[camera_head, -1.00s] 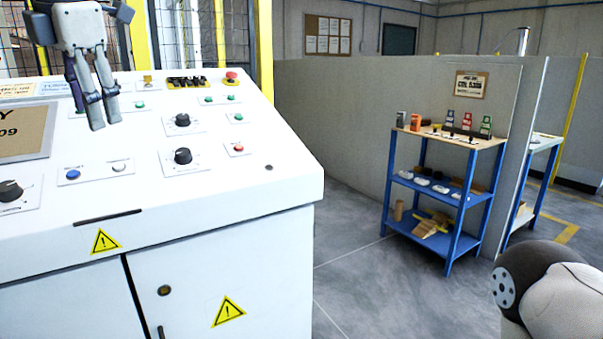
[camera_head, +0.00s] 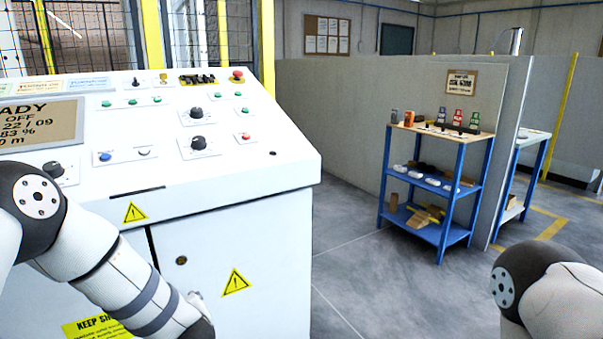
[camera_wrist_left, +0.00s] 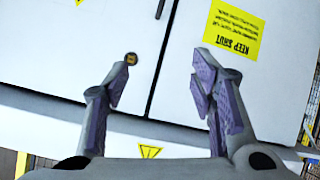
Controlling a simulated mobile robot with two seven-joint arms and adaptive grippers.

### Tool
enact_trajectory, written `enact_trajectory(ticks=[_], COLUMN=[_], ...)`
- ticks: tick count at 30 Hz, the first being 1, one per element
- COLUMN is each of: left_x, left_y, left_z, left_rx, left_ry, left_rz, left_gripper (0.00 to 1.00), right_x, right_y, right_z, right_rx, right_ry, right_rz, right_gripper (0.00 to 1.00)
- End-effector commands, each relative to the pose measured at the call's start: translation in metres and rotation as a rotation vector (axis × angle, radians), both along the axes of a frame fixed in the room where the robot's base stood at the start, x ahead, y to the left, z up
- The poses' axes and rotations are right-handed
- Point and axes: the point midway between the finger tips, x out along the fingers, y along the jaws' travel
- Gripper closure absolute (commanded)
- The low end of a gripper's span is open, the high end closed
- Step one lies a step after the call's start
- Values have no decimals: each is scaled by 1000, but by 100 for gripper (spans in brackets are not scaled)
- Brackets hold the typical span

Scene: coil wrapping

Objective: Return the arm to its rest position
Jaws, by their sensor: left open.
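My left gripper (camera_wrist_left: 160,90) is open and empty in the left wrist view, its two fingers well apart. Behind it is the white cabinet front of the control console, with a yellow "KEEP SHUT" label (camera_wrist_left: 234,28) and a round lock (camera_wrist_left: 131,58). In the head view my left arm (camera_head: 120,275) comes in from the left and slopes down in front of the console (camera_head: 245,165); its gripper is out of that view. My right arm (camera_head: 545,290) shows only in part at the lower right, and its gripper is not seen.
The console top holds knobs, buttons and a red emergency stop (camera_head: 237,76). A blue shelf unit (camera_head: 383,180) with small items stands to the right by a grey partition (camera_head: 330,110). The grey floor (camera_head: 350,270) between console and shelf is clear.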

Motion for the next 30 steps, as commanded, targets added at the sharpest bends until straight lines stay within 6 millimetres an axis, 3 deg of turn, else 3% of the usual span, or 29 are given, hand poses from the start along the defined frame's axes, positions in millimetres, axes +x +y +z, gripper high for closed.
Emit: enact_trajectory(ticks=[1, 3, 7, 11, 12, 16, 18, 21, 30], left_x=[-28, -72, -170, -280, -312, -395, -423, -442, -444], left_y=[-8, -20, -32, -36, -35, -33, -32, -31, -31], left_z=[-32, -74, -133, -162, -165, -161, -156, -151, -151], left_rx=[9, 7, -24, -84, -106, -171, -196, -216, -219], left_ry=[94, 232, 498, 770, 848, 1054, 1124, 1174, 1180], left_rz=[-90, -219, -419, -579, -617, -706, -734, -752, -755], left_gripper=[49, 49, 49, 49, 49, 49, 49, 49, 49], right_x=[0, 0, 1, 0, 0, 0, 0, 0, 0], right_y=[0, 0, 0, 0, 0, 0, 0, 0, 0], right_z=[0, 0, 0, 0, 0, 0, 0, 0, 0], right_rx=[0, 0, 0, 0, 0, 0, 0, 0, 0], right_ry=[-1, -2, -2, -1, -1, -1, -1, -1, -1], right_rz=[0, 0, 0, 0, 0, 0, 0, 0, 0], right_gripper=[60, 60, 60, 60, 60, 60, 60, 60, 60])
